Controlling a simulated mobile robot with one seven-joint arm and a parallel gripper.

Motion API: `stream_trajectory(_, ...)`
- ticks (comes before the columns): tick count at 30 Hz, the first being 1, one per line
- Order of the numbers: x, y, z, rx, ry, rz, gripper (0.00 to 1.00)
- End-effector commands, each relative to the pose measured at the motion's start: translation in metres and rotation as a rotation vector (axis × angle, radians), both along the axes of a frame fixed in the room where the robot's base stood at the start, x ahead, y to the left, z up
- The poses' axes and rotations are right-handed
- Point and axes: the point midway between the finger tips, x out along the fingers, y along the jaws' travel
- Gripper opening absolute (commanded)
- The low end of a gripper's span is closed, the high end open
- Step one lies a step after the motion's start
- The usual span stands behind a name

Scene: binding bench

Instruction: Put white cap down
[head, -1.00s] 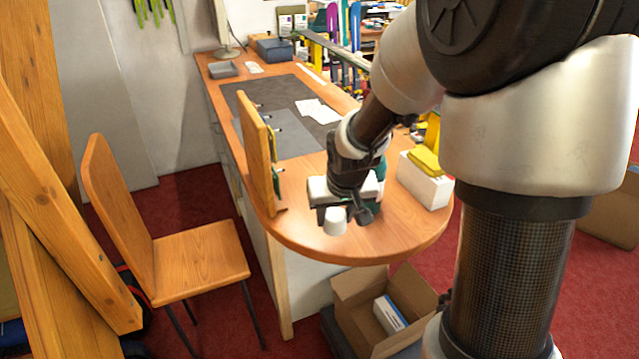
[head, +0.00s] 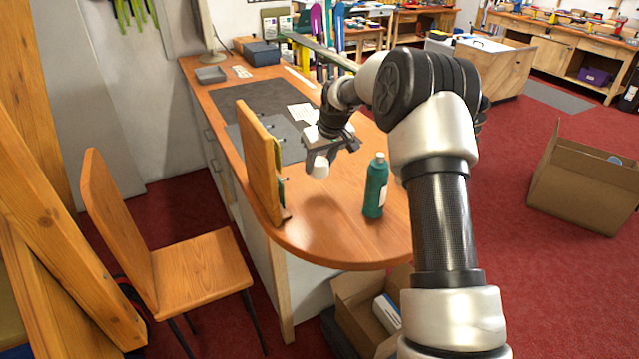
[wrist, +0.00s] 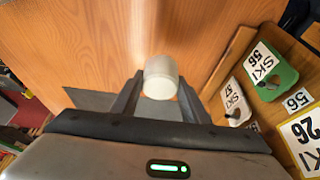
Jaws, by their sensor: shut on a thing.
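The white cap (wrist: 160,80) is held between the two fingers of my gripper (wrist: 158,90) in the wrist view. In the head view the white cap (head: 320,166) hangs at the tip of my gripper (head: 324,152), which is shut on it over the rounded wooden bench (head: 330,222). In the wrist view the bare wood top (wrist: 90,40) lies beyond the cap. I cannot tell how far the cap is from the surface. A teal bottle (head: 375,188) with a pale top stands upright on the bench, right of my gripper.
An upright wooden board (head: 260,160) stands on the bench's left edge; tags numbered 56 and 57 (wrist: 262,65) show beside my gripper. A grey mat (head: 270,137) lies behind. The rounded front end is clear. A chair (head: 195,270) and open cardboard boxes (head: 590,185) stand on the floor.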

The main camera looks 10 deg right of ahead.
Motion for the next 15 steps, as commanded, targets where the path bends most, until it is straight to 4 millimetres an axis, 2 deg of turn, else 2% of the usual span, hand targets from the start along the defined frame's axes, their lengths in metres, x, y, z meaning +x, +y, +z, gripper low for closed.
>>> stream_trajectory(3, 0.000, 0.000, -0.018, 0.000, 0.001, -0.001, 0.20)
stream_trajectory(8, 0.000, 0.000, -0.030, -0.001, 0.000, -0.001, 0.20)
stream_trajectory(15, 0.000, 0.000, -0.060, -0.001, 0.000, -0.001, 0.20)
